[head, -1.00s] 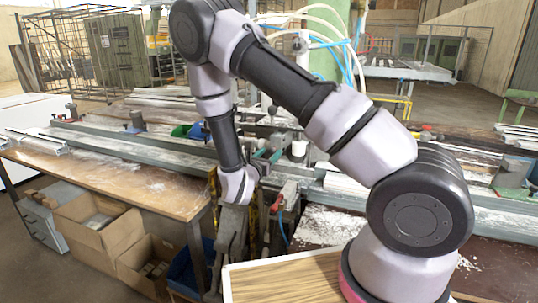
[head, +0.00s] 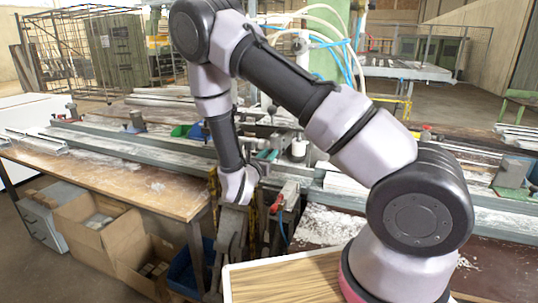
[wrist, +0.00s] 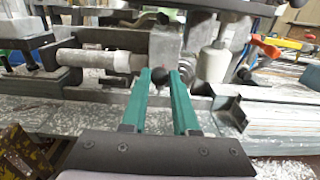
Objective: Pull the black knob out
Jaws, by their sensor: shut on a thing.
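The black knob (wrist: 160,77) is a small dark ball in the wrist view, between the tips of my two green fingers. My gripper (wrist: 161,73) is shut on it, one finger at each side. Behind the knob is the grey metal body of the clamp (wrist: 178,45). In the head view my gripper (head: 268,155) reaches into the clamp area at the middle of the bench. There the knob is too small and covered to make out.
A white cylinder (wrist: 93,60) lies to the left of the knob and a white upright cylinder (wrist: 213,63) stands to the right. A dark angled bracket (wrist: 229,108) is right of my fingers. Cardboard boxes (head: 97,232) sit below the bench (head: 150,190).

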